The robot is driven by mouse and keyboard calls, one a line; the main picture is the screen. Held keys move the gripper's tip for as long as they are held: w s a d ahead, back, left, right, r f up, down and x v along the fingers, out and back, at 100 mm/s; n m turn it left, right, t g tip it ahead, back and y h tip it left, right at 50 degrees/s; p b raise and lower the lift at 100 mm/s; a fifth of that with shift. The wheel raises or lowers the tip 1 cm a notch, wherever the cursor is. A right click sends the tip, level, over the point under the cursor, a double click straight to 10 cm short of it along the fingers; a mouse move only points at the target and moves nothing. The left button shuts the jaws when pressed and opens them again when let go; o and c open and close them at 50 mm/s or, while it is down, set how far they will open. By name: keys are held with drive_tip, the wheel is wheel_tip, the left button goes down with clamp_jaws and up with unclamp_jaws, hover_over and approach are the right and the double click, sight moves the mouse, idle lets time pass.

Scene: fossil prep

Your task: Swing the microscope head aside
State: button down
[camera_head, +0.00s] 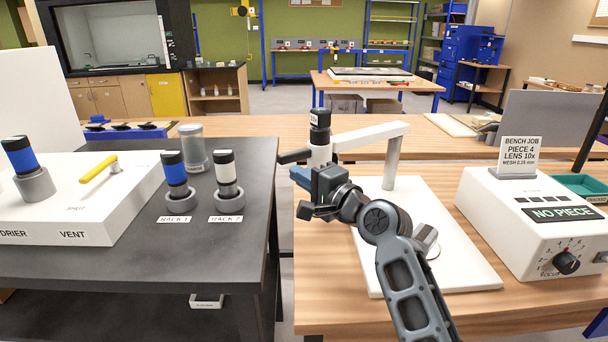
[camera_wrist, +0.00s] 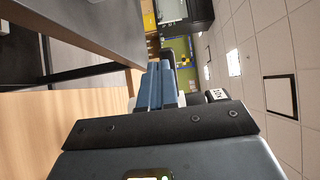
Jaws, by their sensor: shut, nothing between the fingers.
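The microscope head (camera_head: 319,150) is a white body with a black top bearing a small label, and a black handle (camera_head: 294,156) sticks out to its left. It hangs on a white boom (camera_head: 372,135) from an upright post (camera_head: 390,168) on a white base plate (camera_head: 455,262). My gripper (camera_head: 300,177) is in front of and just below the head and handle, its blue fingers shut and empty. In the wrist view the blue fingers (camera_wrist: 160,78) are together, with the head's labelled black top (camera_wrist: 216,95) beside them. Whether the fingers touch the handle is unclear.
A dark bench (camera_head: 240,245) on the left holds a white drier box (camera_head: 70,215) and labelled racks with capped cylinders. A gap separates it from the wooden table (camera_head: 320,300). A white control box (camera_head: 510,225) reading "NO PIECE" stands right of the base plate.

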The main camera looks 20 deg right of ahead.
drive_tip(key=a+b+v, duration=0.1)
drive_tip(key=b+v, duration=0.1)
drive_tip(key=v, duration=0.9)
drive_tip(key=s+f+n+g+h, duration=0.1)
drive_tip(key=s+f+n+h, duration=0.15)
drive_tip(key=s+f, duration=0.7)
drive_tip(key=s+f+n+h, duration=0.25)
drive_tip(key=s+f, duration=0.35)
drive_tip(key=s, duration=0.7)
drive_tip(key=s+r+n, duration=0.2)
drive_tip(key=s+n, duration=0.2)
drive_tip(key=s, duration=0.7)
drive_tip(key=s+r+n+g+h, duration=0.1)
drive_tip(key=s+n, duration=0.4)
drive_tip(key=s, duration=0.7)
drive_tip(key=shift+a+r, duration=0.4)
drive_tip(key=shift+r, duration=0.2)
drive_tip(key=c, duration=1.8)
unclamp_jaws()
